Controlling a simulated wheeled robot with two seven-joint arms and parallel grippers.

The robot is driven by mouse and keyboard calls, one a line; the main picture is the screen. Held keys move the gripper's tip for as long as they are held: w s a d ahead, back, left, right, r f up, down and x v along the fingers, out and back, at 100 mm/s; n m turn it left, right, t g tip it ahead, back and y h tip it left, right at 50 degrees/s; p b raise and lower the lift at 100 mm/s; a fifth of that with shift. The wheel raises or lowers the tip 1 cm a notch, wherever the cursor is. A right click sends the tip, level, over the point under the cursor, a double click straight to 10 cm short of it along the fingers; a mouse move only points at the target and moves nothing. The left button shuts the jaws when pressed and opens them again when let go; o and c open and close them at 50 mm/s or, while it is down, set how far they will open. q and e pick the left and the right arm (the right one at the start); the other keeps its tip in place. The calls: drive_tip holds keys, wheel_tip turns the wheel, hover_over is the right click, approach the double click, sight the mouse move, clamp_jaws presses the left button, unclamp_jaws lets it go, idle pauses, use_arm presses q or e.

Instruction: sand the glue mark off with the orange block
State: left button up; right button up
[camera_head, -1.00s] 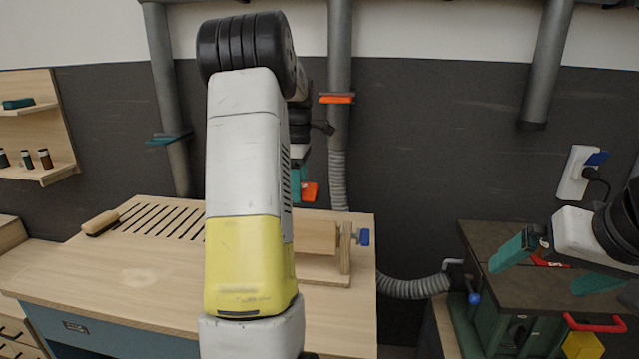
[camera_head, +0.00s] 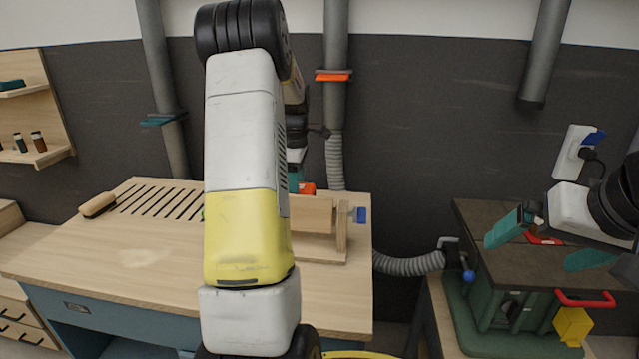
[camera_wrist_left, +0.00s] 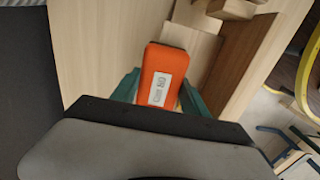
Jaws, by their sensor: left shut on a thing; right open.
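The orange block (camera_head: 307,188) shows just above the wooden clamp fixture (camera_head: 312,216) on the bench. In the left wrist view the orange block (camera_wrist_left: 165,72) has a white label and sits between the teal fingers of my left gripper (camera_wrist_left: 160,95), which is shut on it. My left gripper (camera_head: 296,182) is largely hidden behind my own arm in the head view. A pale smudge (camera_head: 142,258), possibly the glue mark, lies on the left part of the bench top (camera_head: 85,275). My right gripper (camera_head: 540,243) is open and empty over the dark cabinet at right.
A wooden-backed brush (camera_head: 97,204) lies at the bench's back left beside a slotted area (camera_head: 160,198). A green machine (camera_head: 505,310) with a red handle and yellow block stands at right. Grey ducts run up the wall. The bench's front left is clear.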

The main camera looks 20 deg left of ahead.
sight(307, 187)
use_arm(q)
drive_tip(key=shift+f, duration=0.55)
idle(0.8)
drive_tip(key=shift+w+d+r, duration=0.1)
drive_tip(key=shift+w+d, duration=0.1)
drive_tip(key=shift+d, duration=0.5)
drive_tip(key=shift+w+d, duration=0.15)
drive_tip(key=shift+d, duration=0.5)
drive_tip(key=shift+s+a+f, duration=0.15)
drive_tip(key=shift+s+a, duration=0.05)
drive_tip(key=shift+a, duration=0.5)
drive_tip(key=shift+s+a+f, duration=0.1)
drive_tip(key=shift+s+a, duration=0.05)
drive_tip(key=shift+a, duration=0.5)
drive_tip(key=shift+w+d, duration=0.15)
drive_tip(key=shift+d, duration=0.55)
drive_tip(key=shift+w+d, duration=0.15)
drive_tip(key=shift+d, duration=0.55)
drive_tip(key=shift+r, duration=0.1)
drive_tip(key=shift+r, duration=4.55)
